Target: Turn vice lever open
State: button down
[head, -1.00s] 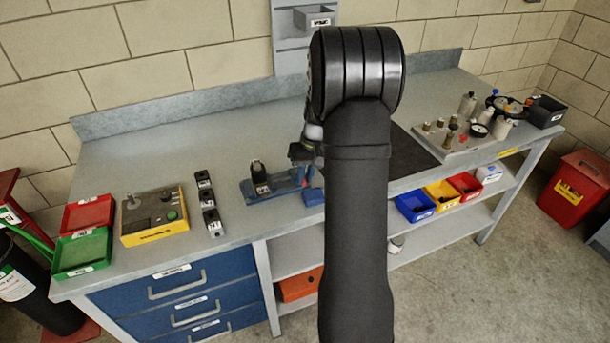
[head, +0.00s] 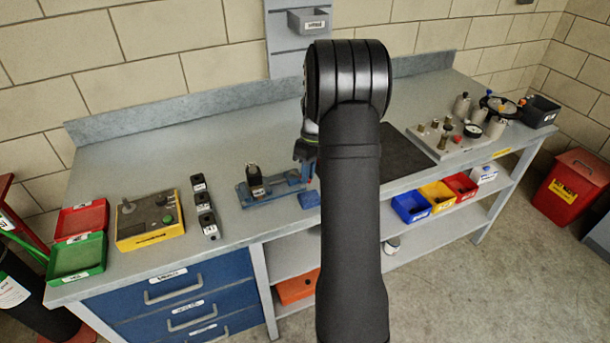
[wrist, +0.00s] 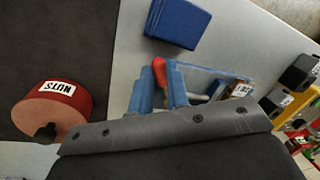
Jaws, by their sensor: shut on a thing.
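The blue vice (head: 275,187) lies on the bench just left of my arm in the head view. It holds a dark upright block (head: 255,178) with a white label. In the wrist view the vice (wrist: 205,78) is just beyond my gripper's grey edge. My gripper (head: 305,152) is at the vice's right end, partly hidden behind my arm.
A blue block (head: 309,199) lies in front of the vice. Several small black blocks (head: 203,206) and a yellow control box (head: 150,220) are to the left.

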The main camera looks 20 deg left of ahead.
jog(key=w+n, duration=0.1)
jog(key=n, duration=0.2)
jog(key=w+n+h, duration=0.1)
jog(key=n, duration=0.1)
jog(key=shift+w+a+n, duration=0.2)
jog(key=shift+w+n, duration=0.1)
jog(key=shift+w, duration=0.05)
jog(key=n, duration=0.1)
jog(key=w+n, duration=0.1)
jog(key=n, duration=0.1)
jog(key=shift+w+a+h, duration=0.15)
jog(key=shift+a+h, duration=0.15)
jog(key=shift+a, duration=0.05)
jog(key=shift+w+a+n+t, duration=0.15)
jog(key=shift+w+a+n, duration=0.05)
jog(key=shift+n, duration=0.5)
jog(key=shift+w+a+n+t, duration=0.15)
jog(key=shift+w+a+n, duration=0.05)
jog(key=shift+n, duration=0.5)
jog(key=c, duration=1.4)
grip_release()
jog(key=r, duration=0.5)
jog(key=w+a+r, duration=0.1)
jog(key=r, duration=0.5)
jog(key=w+a+r, duration=0.1)
jog(key=r, duration=0.5)
jog(key=shift+w+a, duration=0.2)
jog(key=shift+a, duration=0.05)
